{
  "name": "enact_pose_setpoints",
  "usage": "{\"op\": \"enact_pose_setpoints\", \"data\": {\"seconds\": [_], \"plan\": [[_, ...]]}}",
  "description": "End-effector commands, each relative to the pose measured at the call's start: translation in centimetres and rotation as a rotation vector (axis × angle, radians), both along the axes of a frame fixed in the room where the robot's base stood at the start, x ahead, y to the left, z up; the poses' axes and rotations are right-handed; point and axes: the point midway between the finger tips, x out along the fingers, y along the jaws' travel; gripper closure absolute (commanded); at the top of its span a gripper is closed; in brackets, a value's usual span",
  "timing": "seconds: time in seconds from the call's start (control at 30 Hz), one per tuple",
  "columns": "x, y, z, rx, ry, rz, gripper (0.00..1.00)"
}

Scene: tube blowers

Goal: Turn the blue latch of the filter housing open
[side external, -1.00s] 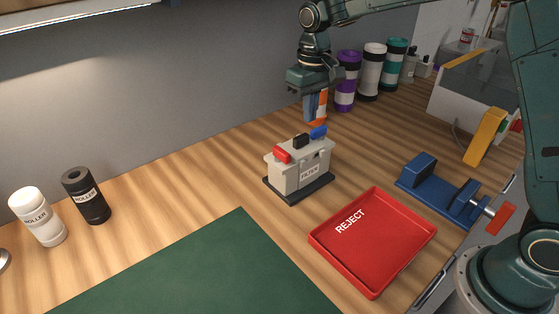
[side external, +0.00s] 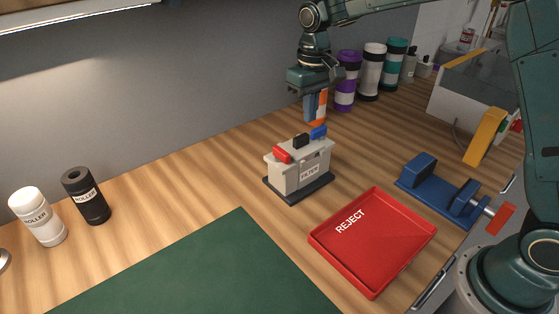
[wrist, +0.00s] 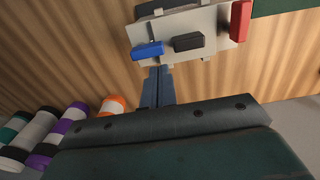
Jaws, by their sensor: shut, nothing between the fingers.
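The filter housing (side external: 305,172) is a pale grey box labelled FILTER on a dark base. On its top sit a red latch (side external: 282,155), a black latch (side external: 300,141) and the blue latch (side external: 319,132). In the wrist view the blue latch (wrist: 148,50) lies along the housing's edge nearest my fingertips. My gripper (side external: 315,118) points down just behind the blue latch. Its fingers are shut and empty. In the wrist view the fingertips (wrist: 158,72) end very close to the blue latch; I cannot tell whether they touch it.
A red REJECT tray (side external: 318,240) and a blue vice (side external: 430,185) stand right of the housing. Several bottles (side external: 372,72) stand behind. A white roller (side external: 38,215) and a black roller (side external: 88,195) are at left. A green mat (side external: 200,270) lies in front.

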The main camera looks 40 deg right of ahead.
Motion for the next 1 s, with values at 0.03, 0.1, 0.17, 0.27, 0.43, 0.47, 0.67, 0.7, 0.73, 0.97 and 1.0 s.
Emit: {"op": "enact_pose_setpoints", "data": {"seconds": [0.03, 0.1, 0.17, 0.27, 0.43, 0.47, 0.67, 0.7, 0.73, 0.97, 1.0], "plan": [[0.0, 0.0, 0.0, 0.000, 0.000, 0.000, 1.00], [0.0, 0.0, 0.0, 0.000, 0.000, 0.000, 1.00], [0.0, 0.0, 0.0, 0.000, 0.000, 0.000, 1.00], [0.0, 0.0, -0.1, 0.000, 0.000, 0.000, 1.00], [0.0, 0.0, -0.3, 0.000, 0.000, 0.000, 1.00], [0.0, 0.0, -0.4, 0.000, 0.000, 0.000, 1.00], [0.0, 0.0, -0.8, 0.000, 0.000, 0.000, 1.00], [0.0, 0.0, -0.9, 0.000, 0.000, 0.000, 1.00], [0.0, 0.0, -1.0, 0.000, 0.000, 0.000, 1.00], [0.0, 0.0, -1.5, 0.000, 0.001, 0.000, 1.00], [0.0, 0.0, -1.6, 0.000, 0.000, 0.000, 1.00]]}}
